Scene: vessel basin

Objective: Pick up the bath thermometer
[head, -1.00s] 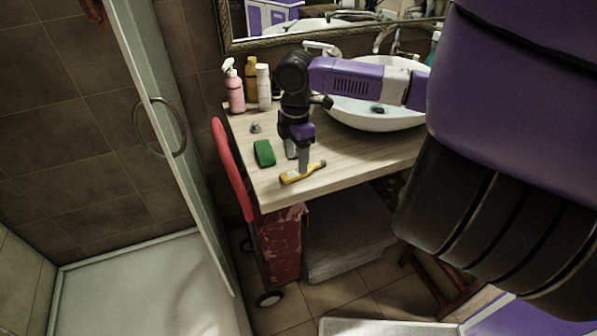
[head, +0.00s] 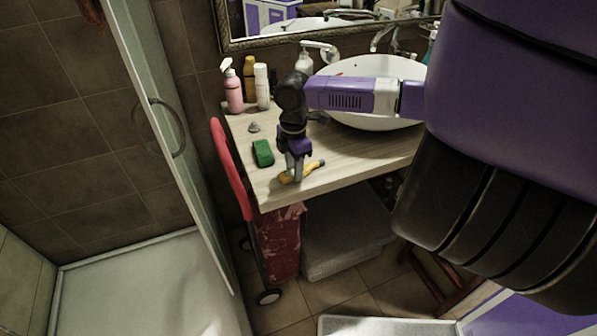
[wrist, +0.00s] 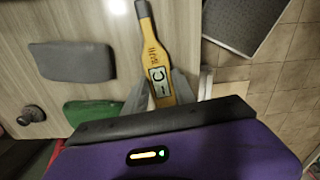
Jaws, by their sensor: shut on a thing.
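The bath thermometer (head: 313,168) is a yellow stick with a dark end, lying at the front edge of the wooden counter in the head view. In the wrist view the thermometer (wrist: 157,55) shows a small display marked with a C, and its dark tip points away from me. My gripper (head: 297,178) points down at it and is shut on its yellow body. In the wrist view the fingers of my gripper (wrist: 160,88) stand on both sides of the display part. I cannot tell whether the thermometer is clear of the counter.
A green sponge-like block (head: 263,153) lies left of my gripper. A grey flat piece (wrist: 75,61) and a small knob-like object (head: 254,127) are nearby. Bottles (head: 233,90) stand at the back left. The white basin (head: 375,118) is at the right. A red-handled cart (head: 231,165) stands by the counter's left edge.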

